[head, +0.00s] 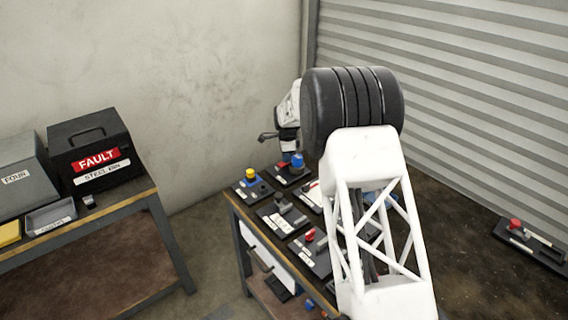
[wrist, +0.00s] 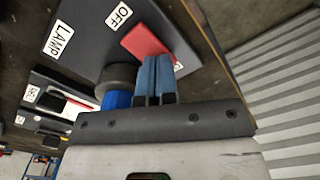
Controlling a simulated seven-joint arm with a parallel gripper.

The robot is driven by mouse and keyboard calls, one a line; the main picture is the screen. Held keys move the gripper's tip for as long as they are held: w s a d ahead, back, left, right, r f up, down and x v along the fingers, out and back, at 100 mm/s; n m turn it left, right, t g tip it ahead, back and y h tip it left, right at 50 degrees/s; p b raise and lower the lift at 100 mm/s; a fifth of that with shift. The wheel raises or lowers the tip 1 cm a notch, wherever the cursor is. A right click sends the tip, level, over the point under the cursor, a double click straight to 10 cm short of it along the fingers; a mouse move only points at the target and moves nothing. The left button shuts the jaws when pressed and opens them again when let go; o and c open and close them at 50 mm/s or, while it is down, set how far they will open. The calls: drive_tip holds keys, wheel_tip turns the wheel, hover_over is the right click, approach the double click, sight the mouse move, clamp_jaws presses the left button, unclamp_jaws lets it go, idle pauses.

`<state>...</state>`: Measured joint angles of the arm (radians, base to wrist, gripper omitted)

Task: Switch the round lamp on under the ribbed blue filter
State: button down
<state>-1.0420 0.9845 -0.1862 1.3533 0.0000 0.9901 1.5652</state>
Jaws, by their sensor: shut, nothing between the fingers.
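The lamp panel (wrist: 90,30) is dark, with white LAMP and OFF labels, in the wrist view. A flat red switch piece (wrist: 145,42) lies beside the OFF label; another white label past it is mostly hidden. A round dark part (wrist: 118,77) with blue (wrist: 115,99) below it stands beside the fingers, partly hidden; I cannot make out ribs. My gripper (wrist: 154,78) is shut and empty, its blue fingertips close to the red piece's near end; I cannot tell whether they touch. In the head view a blue round part (head: 297,160) shows below my wrist.
Several other small panels crowd the bench, including one with a yellow knob (head: 251,173) and one with a red knob (head: 310,234). A FAULT bin (head: 90,150) stands on the left table. A panel with a red knob (head: 515,224) lies far right. My arm hides part of the bench.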

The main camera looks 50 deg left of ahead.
drive_tip(key=shift+f, duration=0.25)
drive_tip(key=shift+r, duration=0.15)
drive_tip(key=shift+r, duration=3.4)
